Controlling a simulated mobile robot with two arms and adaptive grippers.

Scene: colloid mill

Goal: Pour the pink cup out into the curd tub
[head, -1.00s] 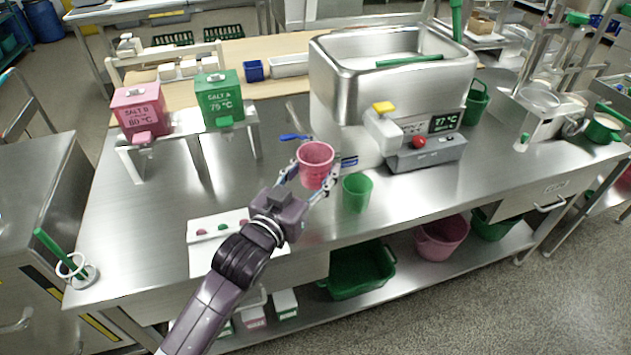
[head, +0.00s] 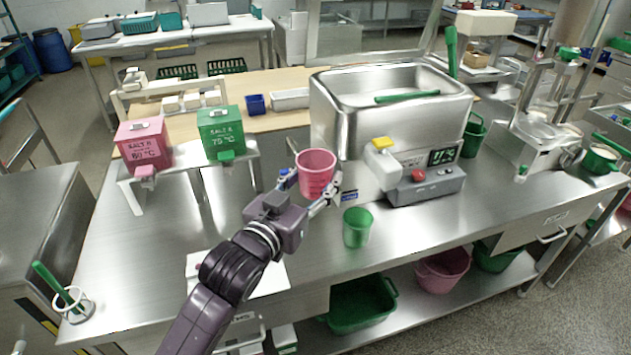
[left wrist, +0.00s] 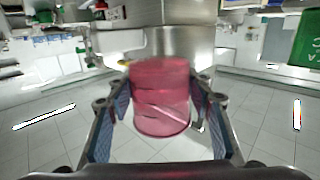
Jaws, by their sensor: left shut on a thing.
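The pink cup (head: 316,174) is upright in my left gripper (head: 308,188), whose fingers close on its two sides. It is held above the steel table, in front of the tub's left part. In the left wrist view the pink cup (left wrist: 160,98) sits between the two finger pads and looks translucent, with a darker band inside. The curd tub is the large steel vat (head: 345,127) at the back centre, with a pale interior and a green paddle (head: 407,97) across its top. My right gripper is not in view.
A green cup (head: 357,228) stands on the table (head: 430,222) right of my gripper. A control box (head: 428,186) with a red button fronts the vat. Pink (head: 143,144) and green (head: 221,133) salt dispensers stand at left.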

